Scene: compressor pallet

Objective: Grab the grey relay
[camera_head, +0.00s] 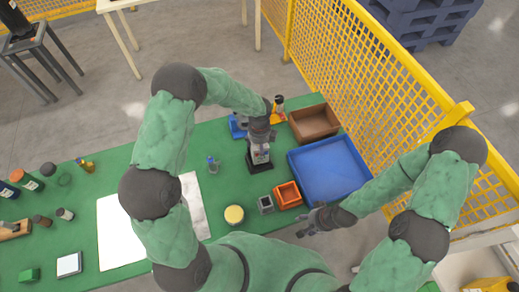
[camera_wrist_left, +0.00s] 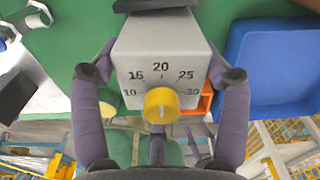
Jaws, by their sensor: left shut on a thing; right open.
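The grey relay (camera_wrist_left: 160,55) is a light grey box with a dial numbered 10 to 30 and a yellow knob (camera_wrist_left: 161,105). In the head view the relay (camera_head: 260,153) is beneath my left gripper (camera_head: 260,139), above a black base on the green table. In the left wrist view my left gripper's fingers (camera_wrist_left: 160,72) press on both sides of the relay. I cannot tell whether it is clear of the base. My right gripper (camera_head: 316,220) is open and empty, by the table's front edge at the right.
A blue tray (camera_head: 330,170), a brown bin (camera_head: 315,122), an orange bin (camera_head: 288,195) and a small grey box (camera_head: 265,204) stand close to the right. A yellow round thing (camera_head: 234,215) is in front. A yellow mesh fence (camera_head: 375,75) runs along the right.

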